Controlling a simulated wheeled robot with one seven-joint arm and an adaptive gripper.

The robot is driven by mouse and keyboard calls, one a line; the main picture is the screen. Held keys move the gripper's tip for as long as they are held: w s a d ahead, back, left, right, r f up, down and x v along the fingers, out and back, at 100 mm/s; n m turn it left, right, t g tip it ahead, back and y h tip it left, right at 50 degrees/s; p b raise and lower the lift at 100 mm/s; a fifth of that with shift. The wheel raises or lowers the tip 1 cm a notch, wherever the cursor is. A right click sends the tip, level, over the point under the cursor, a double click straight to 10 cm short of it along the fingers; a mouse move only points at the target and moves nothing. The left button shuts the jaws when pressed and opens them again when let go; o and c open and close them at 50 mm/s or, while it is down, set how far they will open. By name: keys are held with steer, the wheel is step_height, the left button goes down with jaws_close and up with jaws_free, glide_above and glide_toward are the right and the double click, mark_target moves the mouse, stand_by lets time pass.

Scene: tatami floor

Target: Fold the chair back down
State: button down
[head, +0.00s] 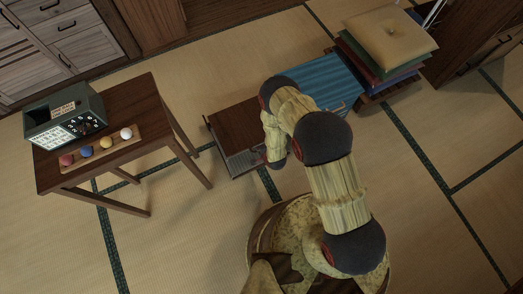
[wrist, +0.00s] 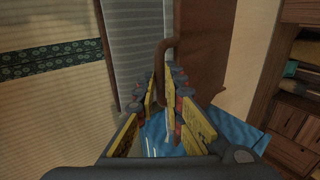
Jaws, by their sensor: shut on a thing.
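The low floor chair shows in the head view as a brown wooden panel (head: 238,120) joined to a blue striped part (head: 318,80), with a grey strip along the panel's near edge. My arm crosses in front and hides part of it. My gripper (wrist: 165,92) is at the chair's near side. In the wrist view its yellow fingers are closed around a bent brown bar (wrist: 160,62) of the chair. The brown panel (wrist: 203,50) and a grey slatted face (wrist: 138,45) stand beyond the fingers. Blue surface shows below and between them. The panel's exact tilt is hard to tell.
A small wooden table (head: 135,150) with a grey device (head: 66,118) and several coloured balls stands at left. Stacked cushions (head: 388,40) are at the upper right, near wooden furniture. Drawers line the upper left. Tatami floor (head: 420,215) is clear at lower right.

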steer(key=s+d+f+t+y, duration=0.1)
steer(key=s+f+t, duration=0.1)
steer(key=f, duration=0.6)
steer(key=s+d+f+t+y, duration=0.1)
steer(key=s+f, duration=0.1)
steer(key=f, duration=0.7)
steer(key=shift+s+f+t, duration=0.15)
steer(key=shift+f+t, duration=0.1)
steer(key=shift+t, duration=0.15)
steer(key=c, duration=2.2)
jaws_free()
steer(key=shift+f, duration=0.1)
steer(key=shift+o, duration=1.6)
step_height(320, 180, up, 11)
steer(key=w, duration=0.1)
steer(key=shift+w+a, duration=0.2)
steer(key=shift+f, duration=0.1)
